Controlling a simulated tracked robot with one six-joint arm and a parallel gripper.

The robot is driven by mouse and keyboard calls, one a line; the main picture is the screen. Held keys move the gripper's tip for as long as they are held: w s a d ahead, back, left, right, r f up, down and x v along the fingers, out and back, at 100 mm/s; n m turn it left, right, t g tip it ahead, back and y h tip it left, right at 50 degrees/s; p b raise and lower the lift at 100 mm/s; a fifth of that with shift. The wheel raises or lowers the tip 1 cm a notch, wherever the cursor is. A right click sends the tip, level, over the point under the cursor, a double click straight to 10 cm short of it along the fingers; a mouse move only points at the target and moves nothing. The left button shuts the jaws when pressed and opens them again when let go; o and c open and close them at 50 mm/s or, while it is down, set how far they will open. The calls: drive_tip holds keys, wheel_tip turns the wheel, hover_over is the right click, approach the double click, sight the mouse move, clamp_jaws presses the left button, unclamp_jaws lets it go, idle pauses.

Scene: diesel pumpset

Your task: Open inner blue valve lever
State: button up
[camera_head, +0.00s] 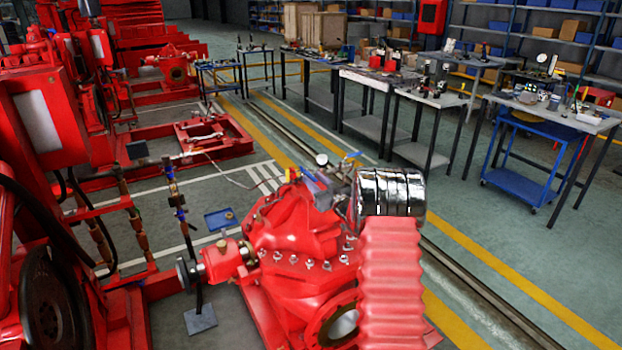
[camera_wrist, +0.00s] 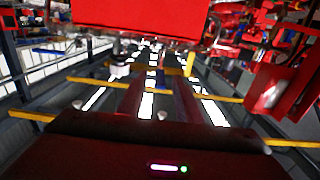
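A small blue lever (camera_head: 352,155) shows beside a round gauge (camera_head: 321,160) above the red pump casing (camera_head: 295,235). I cannot tell whether it is the inner lever. Other small blue parts (camera_head: 179,205) sit on a thin upright pipe to the left. My arm, with a ribbed red sleeve and chrome joint, stands in front of the pump and hides part of it. In the wrist view my gripper (camera_wrist: 157,88) shows two dark red fingers set apart, with nothing visible between them. No blue lever is clear there.
A large red body (camera_wrist: 140,15) crosses the top of the wrist view, and red machinery (camera_wrist: 280,95) is at its right. Workbenches (camera_head: 375,80) and a blue trolley (camera_head: 525,160) stand behind. Open floor (camera_head: 480,200) lies right of the pump.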

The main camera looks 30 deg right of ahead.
drive_tip(key=shift+w+d, duration=0.1)
drive_tip(key=shift+w, duration=1.15)
drive_tip(key=shift+c, duration=0.6)
clamp_jaws()
